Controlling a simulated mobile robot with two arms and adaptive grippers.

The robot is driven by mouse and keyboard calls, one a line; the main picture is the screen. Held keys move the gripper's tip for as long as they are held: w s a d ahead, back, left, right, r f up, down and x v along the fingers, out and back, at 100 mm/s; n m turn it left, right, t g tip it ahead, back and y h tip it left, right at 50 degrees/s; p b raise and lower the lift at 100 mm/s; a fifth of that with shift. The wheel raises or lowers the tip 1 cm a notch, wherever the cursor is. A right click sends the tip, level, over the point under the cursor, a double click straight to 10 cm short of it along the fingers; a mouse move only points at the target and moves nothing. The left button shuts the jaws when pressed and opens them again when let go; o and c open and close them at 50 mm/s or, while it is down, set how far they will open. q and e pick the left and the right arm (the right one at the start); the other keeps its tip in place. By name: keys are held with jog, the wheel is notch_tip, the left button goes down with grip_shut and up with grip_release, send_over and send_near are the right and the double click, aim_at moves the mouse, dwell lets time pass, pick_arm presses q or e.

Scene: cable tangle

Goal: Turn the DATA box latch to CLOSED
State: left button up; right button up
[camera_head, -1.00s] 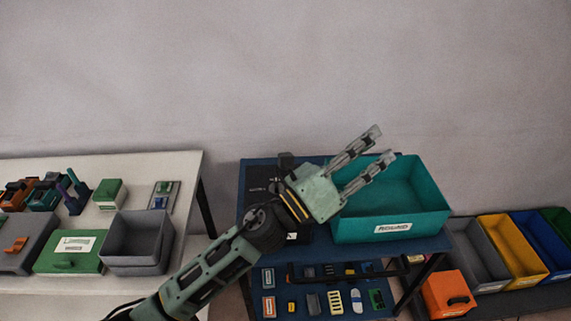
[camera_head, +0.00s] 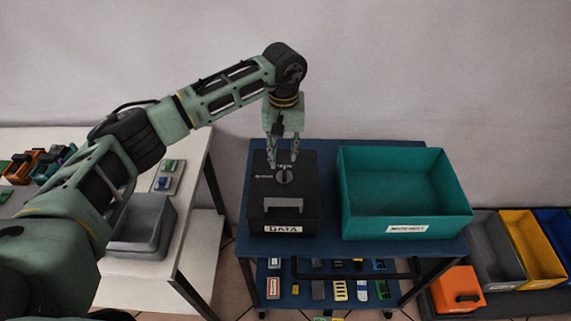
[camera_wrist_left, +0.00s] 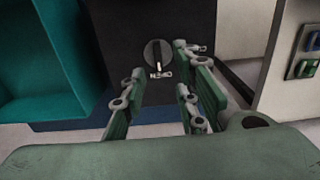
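The black DATA box (camera_head: 304,205) stands on the blue table, with a grey handle and a white DATA label on its front. Its round grey latch (camera_head: 285,177) is on the lid; small markings beside it are too blurred to read. My left gripper (camera_head: 283,165) points down just above the latch. In the left wrist view the latch (camera_wrist_left: 158,52) shows as a grey disc with a narrow bar, beyond the gap between the fingers (camera_wrist_left: 158,82). The fingers are apart with nothing held. I cannot tell whether a fingertip touches the latch. My right gripper is not in view.
An empty teal bin (camera_head: 405,192) stands right of the box on the blue table (camera_head: 345,252). Small parts lie on the shelf below. A white table (camera_head: 190,240) with a grey bin (camera_head: 145,228) is at left. Coloured bins and an orange box (camera_head: 457,290) are at right.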

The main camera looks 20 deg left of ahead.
aim_at(285, 171)
pick_arm(q)
notch_tip(285, 171, down, 5)
jog(key=shift+d+f+p, duration=0.1)
jog(key=shift+f+p, duration=0.05)
jog(key=shift+p, duration=0.75)
jog(key=shift+f, duration=0.75)
grip_shut()
